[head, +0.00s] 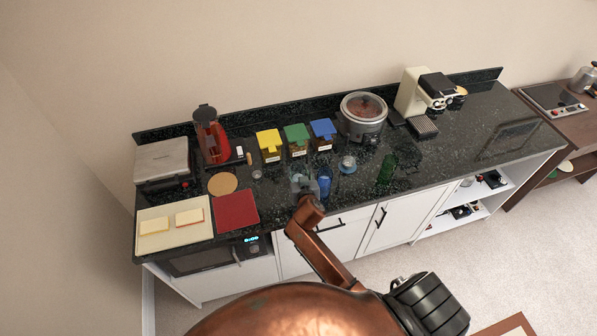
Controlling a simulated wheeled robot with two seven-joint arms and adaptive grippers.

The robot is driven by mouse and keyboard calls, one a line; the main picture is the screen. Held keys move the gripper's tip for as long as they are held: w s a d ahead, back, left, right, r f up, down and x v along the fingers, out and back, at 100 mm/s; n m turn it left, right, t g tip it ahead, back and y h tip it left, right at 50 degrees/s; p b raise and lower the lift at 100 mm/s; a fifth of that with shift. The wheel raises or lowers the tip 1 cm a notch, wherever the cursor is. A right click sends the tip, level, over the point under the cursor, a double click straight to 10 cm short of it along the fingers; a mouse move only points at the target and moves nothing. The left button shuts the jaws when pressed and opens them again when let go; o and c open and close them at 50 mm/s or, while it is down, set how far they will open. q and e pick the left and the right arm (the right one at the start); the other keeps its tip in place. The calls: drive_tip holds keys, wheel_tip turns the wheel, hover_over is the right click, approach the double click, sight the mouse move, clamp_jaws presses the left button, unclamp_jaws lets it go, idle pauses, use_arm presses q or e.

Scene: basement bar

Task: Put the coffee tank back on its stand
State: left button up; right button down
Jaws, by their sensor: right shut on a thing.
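My right gripper (304,187) is over the front middle of the dark counter, at the end of my copper arm. It is shut on a pale, see-through thing (299,179), small and partly hidden by the gripper; I cannot tell for sure that it is the coffee tank. A red and black appliance (212,140) stands upright at the back left. A cream and black coffee machine (413,93) stands at the back right, with a dark drip tray in front. I cannot make out which part is the tank's stand. My left gripper is not in view.
A blue glass (324,181) is right beside the gripper. A green glass (387,168) stands farther right. Yellow (269,142), green (296,137) and blue (323,132) lidded boxes and a round cooker (363,116) line the back. The counter's right end is fairly clear.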

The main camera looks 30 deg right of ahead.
drive_tip(key=shift+f, duration=0.1)
drive_tip(key=c, duration=1.1)
unclamp_jaws()
drive_tip(key=shift+c, duration=0.2)
